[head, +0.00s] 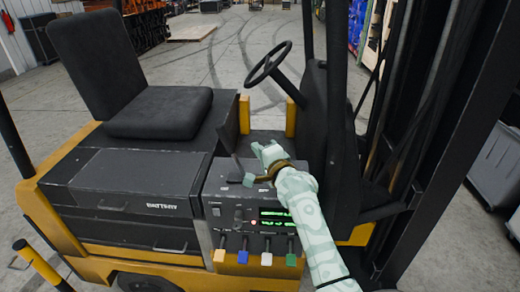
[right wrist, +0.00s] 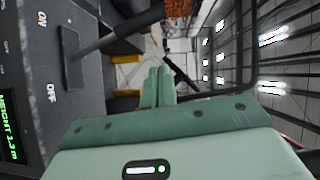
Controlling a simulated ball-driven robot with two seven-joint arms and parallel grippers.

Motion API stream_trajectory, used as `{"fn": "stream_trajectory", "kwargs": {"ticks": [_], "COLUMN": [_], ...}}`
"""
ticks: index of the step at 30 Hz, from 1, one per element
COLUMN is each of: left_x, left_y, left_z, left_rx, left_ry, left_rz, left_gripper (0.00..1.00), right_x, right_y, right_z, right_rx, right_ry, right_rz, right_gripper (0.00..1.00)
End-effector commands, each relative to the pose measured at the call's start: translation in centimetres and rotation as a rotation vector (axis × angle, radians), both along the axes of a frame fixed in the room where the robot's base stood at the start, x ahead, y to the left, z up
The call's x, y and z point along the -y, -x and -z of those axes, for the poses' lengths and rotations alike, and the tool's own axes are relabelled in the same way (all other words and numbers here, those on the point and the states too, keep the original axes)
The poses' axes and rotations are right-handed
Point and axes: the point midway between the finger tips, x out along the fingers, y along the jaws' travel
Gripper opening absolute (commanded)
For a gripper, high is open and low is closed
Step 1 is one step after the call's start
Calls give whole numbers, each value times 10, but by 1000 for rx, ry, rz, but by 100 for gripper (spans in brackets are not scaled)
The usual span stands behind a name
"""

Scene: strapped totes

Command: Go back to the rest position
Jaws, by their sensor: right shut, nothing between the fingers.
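My right gripper (head: 259,147) is pale green and sits above the forklift's control panel (head: 212,212), its arm coming in from the lower right. In the right wrist view its two fingers (right wrist: 158,84) are together with nothing between them. A dark lever (right wrist: 118,36) stands out from a slot between the ON and OFF marks, to the left of the fingers and apart from them. In the head view the lever (head: 237,166) is right beside the gripper. My left gripper is not in view.
The forklift's black seat (head: 160,112) and battery box (head: 125,180) are to the left. The steering wheel (head: 268,63) is beyond the gripper, and the dark mast (head: 430,130) rises at the right. Several coloured knobs (head: 243,256) line the panel's lower front. A grey bin (head: 498,165) stands far right.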

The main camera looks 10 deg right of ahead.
Motion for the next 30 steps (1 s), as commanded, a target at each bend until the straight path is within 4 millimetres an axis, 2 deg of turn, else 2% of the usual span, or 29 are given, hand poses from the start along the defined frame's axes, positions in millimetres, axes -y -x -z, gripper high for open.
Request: {"fn": "stream_trajectory", "kwargs": {"ticks": [6,14,17,18,19,20,21,23,24,26,27,29,30], "left_x": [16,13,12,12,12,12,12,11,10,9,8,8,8], "left_y": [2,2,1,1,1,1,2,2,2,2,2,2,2], "left_z": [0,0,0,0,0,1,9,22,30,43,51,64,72], "left_rx": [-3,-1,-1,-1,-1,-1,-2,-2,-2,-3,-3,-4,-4], "left_ry": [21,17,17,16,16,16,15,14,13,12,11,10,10], "left_rz": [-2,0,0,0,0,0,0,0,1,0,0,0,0], "left_gripper": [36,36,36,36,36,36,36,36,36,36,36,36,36], "right_x": [2,2,3,4,4,4,5,7,8,12,14,18,22], "right_y": [8,7,7,5,4,4,7,18,28,45,58,80,97], "right_z": [-2,-2,-3,5,20,43,78,135,173,227,262,314,348], "right_rx": [0,2,35,46,43,31,9,-32,-62,-106,-135,-177,-207], "right_ry": [0,8,93,183,276,389,496,634,718,826,895,987,1043], "right_rz": [0,-1,2,5,2,-6,-22,-53,-80,-124,-157,-212,-250], "right_gripper": [0,0,0,0,0,0,0,0,0,0,0,0,0]}}
